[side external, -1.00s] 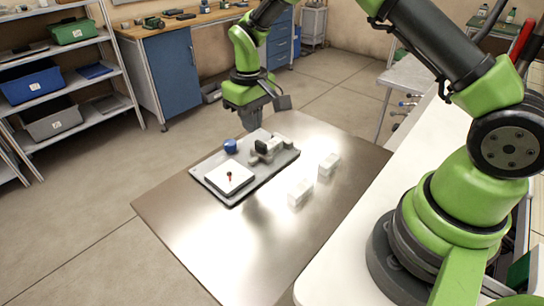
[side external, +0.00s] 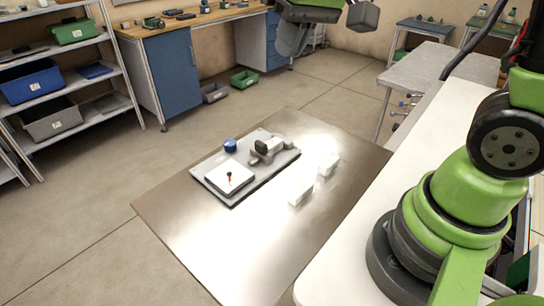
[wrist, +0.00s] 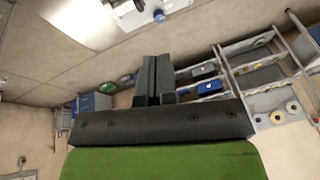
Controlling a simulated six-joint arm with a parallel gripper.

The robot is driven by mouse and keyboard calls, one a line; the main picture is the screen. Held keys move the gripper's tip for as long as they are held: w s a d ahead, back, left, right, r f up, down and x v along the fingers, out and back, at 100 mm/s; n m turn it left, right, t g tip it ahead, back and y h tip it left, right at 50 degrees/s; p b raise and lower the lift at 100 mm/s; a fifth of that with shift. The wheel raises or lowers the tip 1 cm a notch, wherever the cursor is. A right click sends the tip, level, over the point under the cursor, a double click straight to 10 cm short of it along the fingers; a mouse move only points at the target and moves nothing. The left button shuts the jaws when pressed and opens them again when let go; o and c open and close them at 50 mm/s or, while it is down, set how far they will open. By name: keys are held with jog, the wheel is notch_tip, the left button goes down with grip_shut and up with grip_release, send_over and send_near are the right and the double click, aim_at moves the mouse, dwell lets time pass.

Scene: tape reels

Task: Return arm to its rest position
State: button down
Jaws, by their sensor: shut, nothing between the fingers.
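My gripper (side external: 288,42) is raised high at the top edge of the side external view, well above and apart from the table. In the wrist view its two dark fingers (wrist: 153,80) are together with nothing between them. Most of my upper arm is out of the side external frame. On the metal table (side external: 250,240), a grey tray (side external: 238,196) holds a white square block with a small red-tipped peg (side external: 229,178), a blue round piece (side external: 230,145) and a grey-and-black device (side external: 266,150).
Two white blocks (side external: 300,192) stand on the table right of the tray. A white counter (side external: 335,270) runs beside my base. Shelves with bins (side external: 60,90) and a workbench with blue cabinets (side external: 168,75) stand behind. The space above the table is clear.

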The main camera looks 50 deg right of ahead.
jog(key=s+a+r+m+t+y, duration=0.1)
jog(key=s+r+t, duration=0.1)
jog(key=s, duration=1.1)
jog(key=shift+s+r+m+t, duration=0.3)
jog(key=shift+s+r+t, duration=0.1)
jog(key=shift+t, duration=0.4)
